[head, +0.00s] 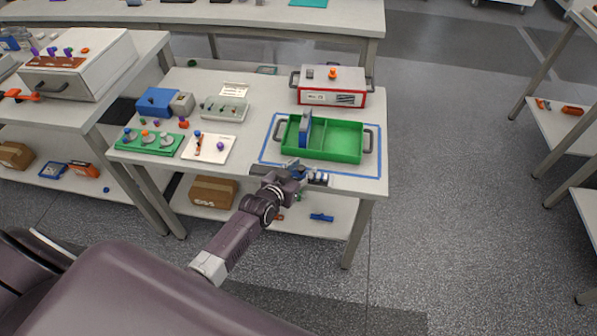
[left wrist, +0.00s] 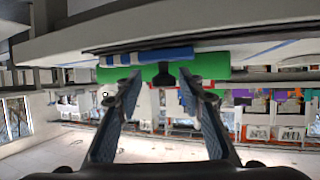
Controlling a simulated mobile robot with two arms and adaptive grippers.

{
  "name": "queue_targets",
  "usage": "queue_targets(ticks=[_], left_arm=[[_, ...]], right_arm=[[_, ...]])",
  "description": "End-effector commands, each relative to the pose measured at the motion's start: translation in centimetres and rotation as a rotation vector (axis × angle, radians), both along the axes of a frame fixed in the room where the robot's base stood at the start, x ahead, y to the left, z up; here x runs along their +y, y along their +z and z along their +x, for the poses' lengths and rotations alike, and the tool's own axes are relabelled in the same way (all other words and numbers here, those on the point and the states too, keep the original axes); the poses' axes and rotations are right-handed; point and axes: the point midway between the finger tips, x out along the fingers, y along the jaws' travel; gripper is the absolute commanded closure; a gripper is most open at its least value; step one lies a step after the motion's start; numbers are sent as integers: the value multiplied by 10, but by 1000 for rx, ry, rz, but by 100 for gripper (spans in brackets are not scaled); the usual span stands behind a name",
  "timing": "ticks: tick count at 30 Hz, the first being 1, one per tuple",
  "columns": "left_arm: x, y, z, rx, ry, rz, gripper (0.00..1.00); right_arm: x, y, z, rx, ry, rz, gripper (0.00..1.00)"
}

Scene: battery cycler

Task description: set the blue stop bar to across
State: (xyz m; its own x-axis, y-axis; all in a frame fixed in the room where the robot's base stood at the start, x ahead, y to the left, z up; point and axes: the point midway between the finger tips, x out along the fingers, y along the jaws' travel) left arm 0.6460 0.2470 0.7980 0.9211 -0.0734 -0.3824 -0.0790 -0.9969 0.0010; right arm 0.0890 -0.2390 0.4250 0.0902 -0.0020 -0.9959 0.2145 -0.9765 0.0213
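My left gripper (head: 300,174) is at the table's front edge, in front of the tray and apart from the bar. In the left wrist view the fingers (left wrist: 158,82) are open with nothing gripped. Beyond them show a green body (left wrist: 208,73), apparently the tray, and a blue-and-white striped thing (left wrist: 150,57). My right gripper is not in view.
A red-and-white box (head: 331,88) stands behind the tray. A white board (head: 209,148), a green knob board (head: 150,142) and a blue box (head: 156,101) are to the left.

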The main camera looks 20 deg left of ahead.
Motion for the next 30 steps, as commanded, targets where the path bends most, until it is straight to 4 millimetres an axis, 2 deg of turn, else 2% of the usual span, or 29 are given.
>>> queue_targets(ticks=[8,21,30], left_arm=[[2,10,-27,1,0,-1,64],[6,37,-92,2,-2,-1,64],[7,45,-108,1,-2,0,64]], right_arm=[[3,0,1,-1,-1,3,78],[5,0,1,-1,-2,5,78],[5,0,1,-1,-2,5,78]])
